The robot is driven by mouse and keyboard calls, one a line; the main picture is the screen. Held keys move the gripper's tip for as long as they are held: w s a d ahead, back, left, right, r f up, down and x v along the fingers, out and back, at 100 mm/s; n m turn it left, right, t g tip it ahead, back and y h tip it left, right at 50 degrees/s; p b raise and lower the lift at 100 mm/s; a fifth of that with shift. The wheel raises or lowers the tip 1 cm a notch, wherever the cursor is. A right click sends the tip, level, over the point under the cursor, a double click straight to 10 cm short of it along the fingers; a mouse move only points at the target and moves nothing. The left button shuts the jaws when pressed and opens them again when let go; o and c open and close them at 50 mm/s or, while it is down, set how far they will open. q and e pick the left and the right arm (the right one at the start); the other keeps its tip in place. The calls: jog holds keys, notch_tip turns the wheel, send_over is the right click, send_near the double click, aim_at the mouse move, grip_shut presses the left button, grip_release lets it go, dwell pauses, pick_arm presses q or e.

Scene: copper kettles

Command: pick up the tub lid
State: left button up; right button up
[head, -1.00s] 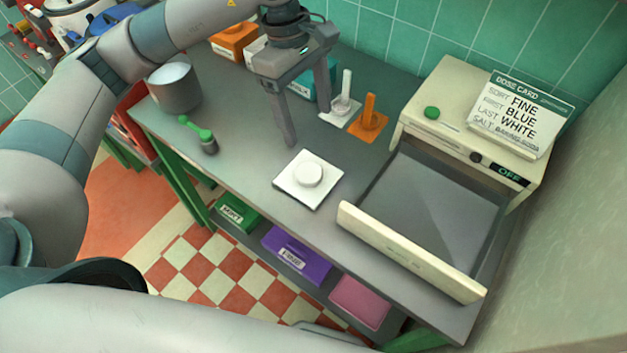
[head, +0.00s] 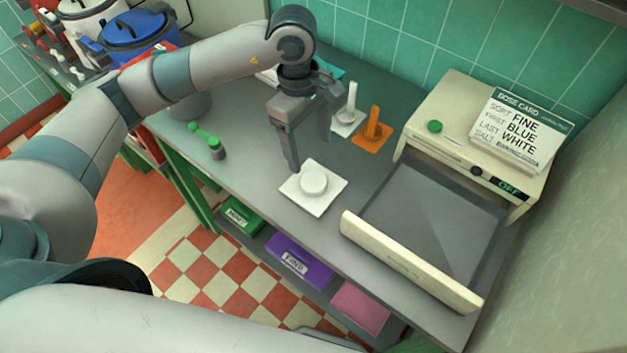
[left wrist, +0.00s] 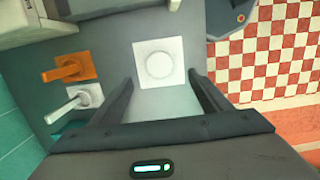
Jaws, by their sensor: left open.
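The tub lid (head: 325,203), a white square plate with a round raised knob (head: 313,181), lies flat on the grey bench. It also shows in the left wrist view (left wrist: 173,101), between and just beyond my fingertips. My left gripper (head: 309,154) is open and empty, pointing down just above and behind the lid. In the left wrist view its two fingers (left wrist: 162,83) stand wide apart, apparently clear of the lid. My right gripper is not in view.
A white piece with an upright handle (head: 348,122) and an orange one (head: 371,139) stand behind. A cream machine (head: 441,118) has its drawer (head: 410,262) pulled out at the right. A green-handled tool (head: 206,138) and a grey pot (head: 186,105) are at the left.

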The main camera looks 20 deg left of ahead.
pick_arm(q)
jog(key=p, duration=0.2)
send_over(313, 181)
notch_tip(313, 181, down, 5)
jog(key=shift+a+f, duration=0.1)
jog(key=shift+a, duration=0.05)
jog(key=shift+f, duration=0.5)
jog(key=shift+f, duration=0.1)
jog(key=f+p, duration=0.1)
jog(key=p, duration=0.1)
jog(key=shift+w+f+p, duration=0.1)
jog(key=shift+f+p, duration=0.2)
jog(key=shift+f, duration=0.1)
notch_tip(313, 181, down, 2)
jog(key=shift+f+p, duration=0.1)
jog(key=shift+p, duration=0.45)
jog(key=shift+f, duration=0.45)
